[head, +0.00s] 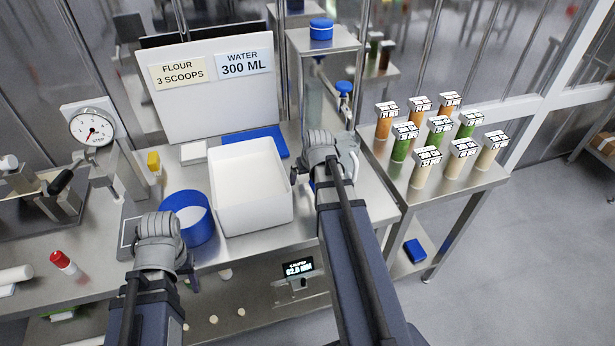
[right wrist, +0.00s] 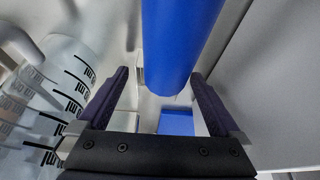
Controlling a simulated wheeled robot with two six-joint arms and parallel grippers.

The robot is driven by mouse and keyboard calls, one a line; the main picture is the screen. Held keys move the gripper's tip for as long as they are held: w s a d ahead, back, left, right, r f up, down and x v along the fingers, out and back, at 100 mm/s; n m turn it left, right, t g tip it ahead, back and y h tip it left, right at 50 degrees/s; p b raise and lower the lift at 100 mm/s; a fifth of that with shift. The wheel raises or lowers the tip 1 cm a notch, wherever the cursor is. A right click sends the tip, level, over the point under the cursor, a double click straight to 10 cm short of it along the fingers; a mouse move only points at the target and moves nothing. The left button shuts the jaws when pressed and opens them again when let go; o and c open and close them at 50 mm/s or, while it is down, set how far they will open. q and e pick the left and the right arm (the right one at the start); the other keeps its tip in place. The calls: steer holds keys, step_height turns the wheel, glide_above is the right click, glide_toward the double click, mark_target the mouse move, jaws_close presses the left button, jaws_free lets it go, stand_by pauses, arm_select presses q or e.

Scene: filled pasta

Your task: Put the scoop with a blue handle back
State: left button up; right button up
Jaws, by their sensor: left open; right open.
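The scoop's blue handle (right wrist: 180,40) fills the upper middle of the right wrist view. It lies between and just beyond the spread fingers of my right gripper (right wrist: 160,80), which is open and not closed on it. In the head view my right gripper (head: 318,165) is beside the right wall of the white flour bin (head: 252,226); its fingers are largely hidden by its own arm. The scoop's head cannot be made out. My left gripper (head: 186,268) is open and empty near the counter's front edge, by the blue bowl (head: 200,236).
A clear jug with black markings (right wrist: 50,95) stands close to my right gripper. A blue mat (head: 268,141) lies behind the bin. A dial scale (head: 92,130) is at left. A side table (head: 395,185) at right holds several jars. A red-capped bottle (head: 62,262) stands front left.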

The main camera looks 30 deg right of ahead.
steer(key=p+v, duration=1)
steer(key=v, duration=0.2)
steer(key=shift+f, duration=0.1)
